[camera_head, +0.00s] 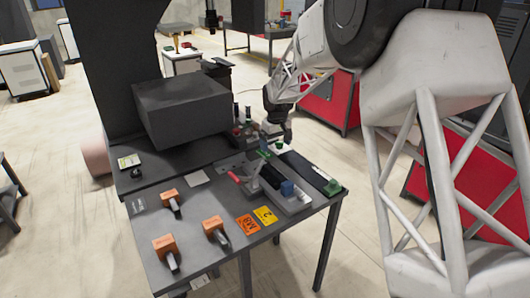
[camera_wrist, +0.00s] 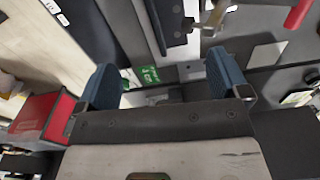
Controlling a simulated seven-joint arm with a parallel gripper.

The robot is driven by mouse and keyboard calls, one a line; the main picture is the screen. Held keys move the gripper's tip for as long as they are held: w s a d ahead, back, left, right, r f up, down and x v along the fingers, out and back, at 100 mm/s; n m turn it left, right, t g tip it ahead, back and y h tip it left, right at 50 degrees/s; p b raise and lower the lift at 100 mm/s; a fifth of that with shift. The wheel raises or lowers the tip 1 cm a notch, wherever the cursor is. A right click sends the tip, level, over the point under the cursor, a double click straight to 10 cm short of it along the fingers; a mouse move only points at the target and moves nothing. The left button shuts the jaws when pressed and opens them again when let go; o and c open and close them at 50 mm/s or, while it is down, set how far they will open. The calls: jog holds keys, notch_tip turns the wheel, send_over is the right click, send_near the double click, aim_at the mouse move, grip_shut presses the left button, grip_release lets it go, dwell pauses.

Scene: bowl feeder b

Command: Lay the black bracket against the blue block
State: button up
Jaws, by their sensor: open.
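The blue block (camera_head: 287,188) sits at the front end of a grey fixture (camera_head: 295,205) on the table in the head view. A dark piece (camera_head: 269,178) lies in the fixture just behind the block; I cannot tell whether it is the black bracket. My gripper (camera_head: 277,144) is above the back of the fixture, behind the block in the head view. In the wrist view its two blue fingers (camera_wrist: 164,82) are wide apart, with nothing held between them. A green label or part (camera_wrist: 148,74) shows beyond the gap. I cannot make out the blue block in the wrist view.
A red handle (camera_head: 234,177) stands beside the fixture. A large dark box (camera_head: 185,110) stands at the back left.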

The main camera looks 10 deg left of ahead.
send_near(267, 173)
jog(key=shift+w+a+n, duration=0.4)
jog(key=shift+w+a, duration=0.2)
jog(key=shift+a, duration=0.1)
jog(key=shift+f, duration=0.1)
jog(key=shift+f, duration=3.8)
jog(key=shift+c, duration=0.2)
jog(key=c, duration=1.1)
jog(key=shift+s+d, duration=0.5)
jog(key=shift+d, duration=0.05)
jog(key=o, duration=1.1)
